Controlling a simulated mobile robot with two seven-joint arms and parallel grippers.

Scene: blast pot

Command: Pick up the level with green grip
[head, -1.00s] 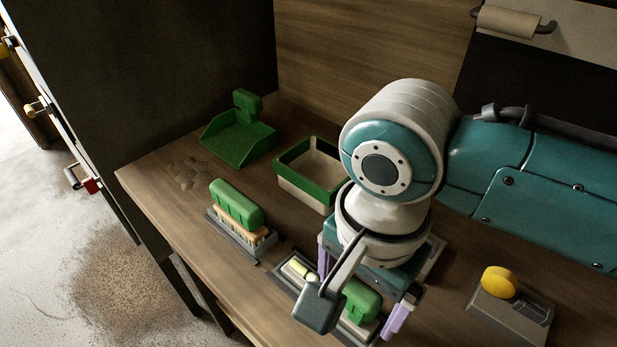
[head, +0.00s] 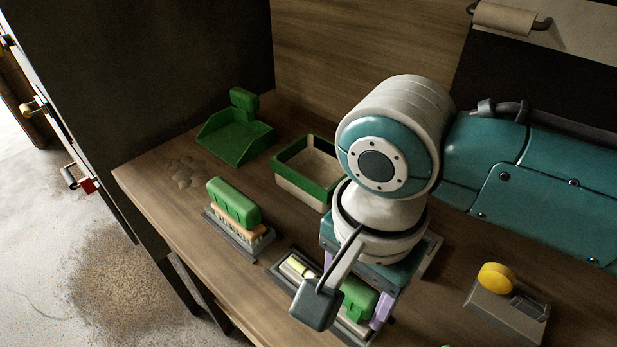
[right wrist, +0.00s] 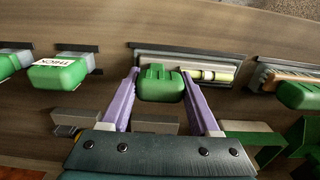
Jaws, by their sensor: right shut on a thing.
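The level has a green grip (head: 358,298) and a pale yellow vial (head: 299,267), and it lies in a dark grey holder on the bench. In the right wrist view its green grip (right wrist: 160,86) sits between my purple fingertips, with the vial (right wrist: 208,75) to the right. My right gripper (head: 355,287) is shut on the green grip, one finger on each side; the wrist view shows the fingers (right wrist: 160,78) against it. My arm and wrist hide part of the level in the head view. My left gripper is not in view.
A green-handled brush (head: 235,206) stands in a holder left of the level. A green dustpan (head: 234,137) and a green-rimmed bin (head: 297,185) lie behind. A yellow round item (head: 497,278) is on a grey block at right. A labelled green block (right wrist: 59,75) is at left.

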